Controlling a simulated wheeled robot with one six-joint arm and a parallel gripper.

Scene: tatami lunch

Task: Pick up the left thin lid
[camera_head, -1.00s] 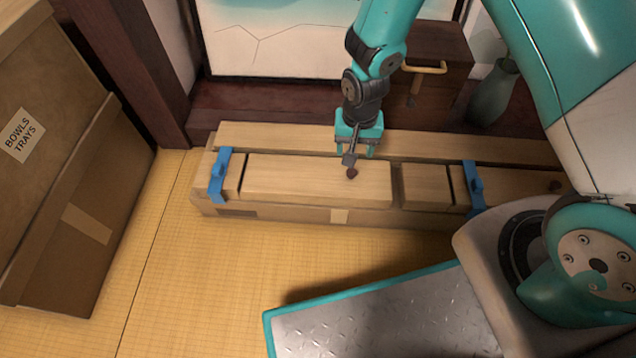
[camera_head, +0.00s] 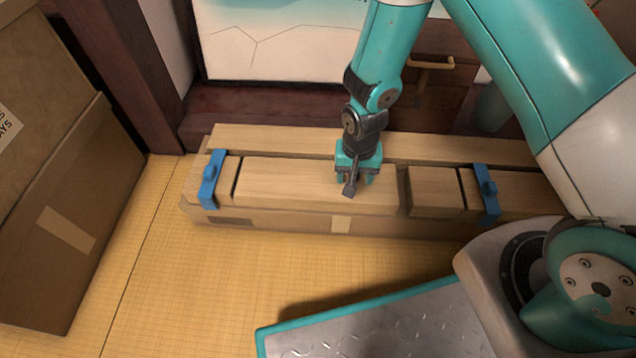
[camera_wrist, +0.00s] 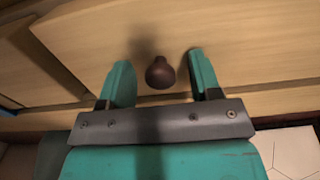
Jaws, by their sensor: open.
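The left thin lid (camera_head: 285,181) is a long pale wooden board lying flat on the low wooden box. Its dark round knob (camera_wrist: 159,73) shows in the wrist view between my two teal fingers. I see a gap on each side of the knob, so the fingers are apart from it. The lid's wood (camera_wrist: 235,40) fills much of that view. My gripper (camera_head: 355,184) is open, pointing down over the right half of the lid, and it hides the knob in the head view.
Blue clips (camera_head: 212,180) and (camera_head: 486,192) straddle the box near the lid's left and further right. A short wooden block (camera_head: 436,191) sits right of the lid. A cardboard box (camera_head: 60,200) stands at left.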

